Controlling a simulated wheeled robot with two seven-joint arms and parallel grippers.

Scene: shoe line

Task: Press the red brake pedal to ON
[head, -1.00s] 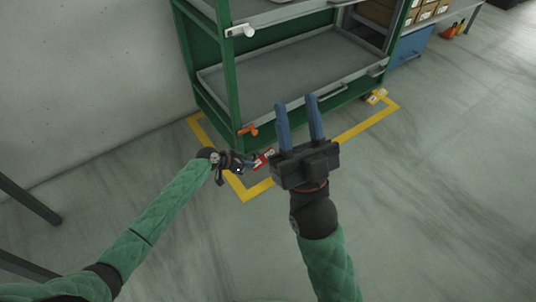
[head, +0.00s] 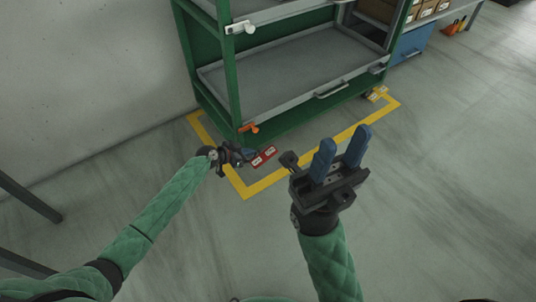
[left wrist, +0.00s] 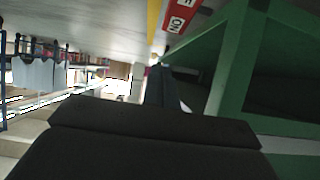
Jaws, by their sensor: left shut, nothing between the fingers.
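The red brake pedal (head: 263,156) is low at the near corner of the green rack and has white labels on it. It also shows at the top of the left wrist view (left wrist: 181,20), where one label reads ON. My left gripper (head: 251,154) is shut and empty, just left of the pedal. I cannot tell whether its fingertips touch the pedal. Its dark blue fingers show in the left wrist view (left wrist: 158,80). My right gripper (head: 344,140) is open and empty, raised in front of the rack with its blue fingers apart.
The green rack (head: 236,90) with grey shelves stands inside a yellow floor line (head: 325,145). An orange part (head: 249,128) sits on its post above the pedal. Another pedal-like part (head: 377,93) is at the far corner.

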